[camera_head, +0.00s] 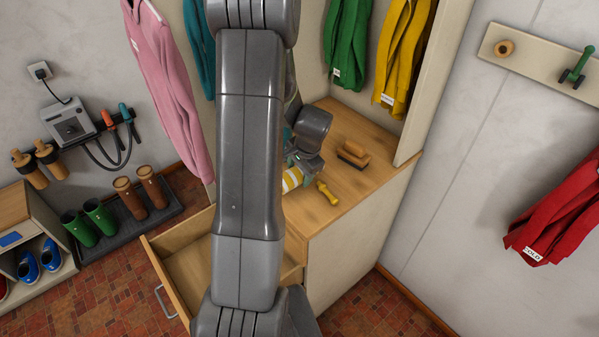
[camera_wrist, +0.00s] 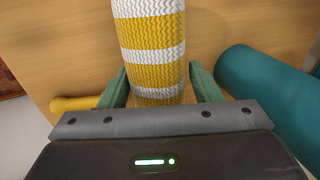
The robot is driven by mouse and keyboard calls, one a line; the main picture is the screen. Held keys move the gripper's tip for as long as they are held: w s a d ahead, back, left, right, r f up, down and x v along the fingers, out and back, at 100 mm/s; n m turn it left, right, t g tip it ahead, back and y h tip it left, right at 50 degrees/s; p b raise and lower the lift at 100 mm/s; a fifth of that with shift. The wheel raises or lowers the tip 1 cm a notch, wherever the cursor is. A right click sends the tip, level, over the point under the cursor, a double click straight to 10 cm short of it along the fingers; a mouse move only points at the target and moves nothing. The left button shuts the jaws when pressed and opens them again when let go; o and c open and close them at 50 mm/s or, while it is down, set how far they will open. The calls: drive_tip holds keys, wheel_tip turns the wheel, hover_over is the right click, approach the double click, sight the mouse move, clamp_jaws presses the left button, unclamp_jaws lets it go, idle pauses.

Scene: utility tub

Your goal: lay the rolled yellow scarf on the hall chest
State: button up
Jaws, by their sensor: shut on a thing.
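The rolled scarf, striped yellow and white, shows in the wrist view (camera_wrist: 152,50) between the green fingers of my gripper (camera_wrist: 161,88). The fingers are shut on it. In the head view part of the scarf (camera_head: 292,180) shows beside my arm, at the gripper (camera_head: 303,161), over the left part of the hall chest's wooden top (camera_head: 345,187). My arm hides the rest of it. I cannot tell whether the scarf touches the top.
A teal roll (camera_wrist: 268,92) lies right of the gripper. A yellow-handled thing (camera_head: 327,193) lies near the chest's front edge, and a brush (camera_head: 353,155) farther back. The chest's drawer (camera_head: 172,240) stands open. Coats (camera_head: 402,58) hang above. Bare top remains around the brush.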

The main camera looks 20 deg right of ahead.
drive_tip(key=shift+f, duration=0.55)
drive_tip(key=shift+f, duration=0.25)
drive_tip(key=o, duration=1.1)
drive_tip(key=shift+c, duration=0.2)
drive_tip(key=shift+r, duration=0.1)
drive_tip(key=b+v, duration=0.1)
drive_tip(key=v, duration=1.1)
drive_tip(key=shift+r, duration=0.15)
drive_tip(key=shift+o, duration=0.2)
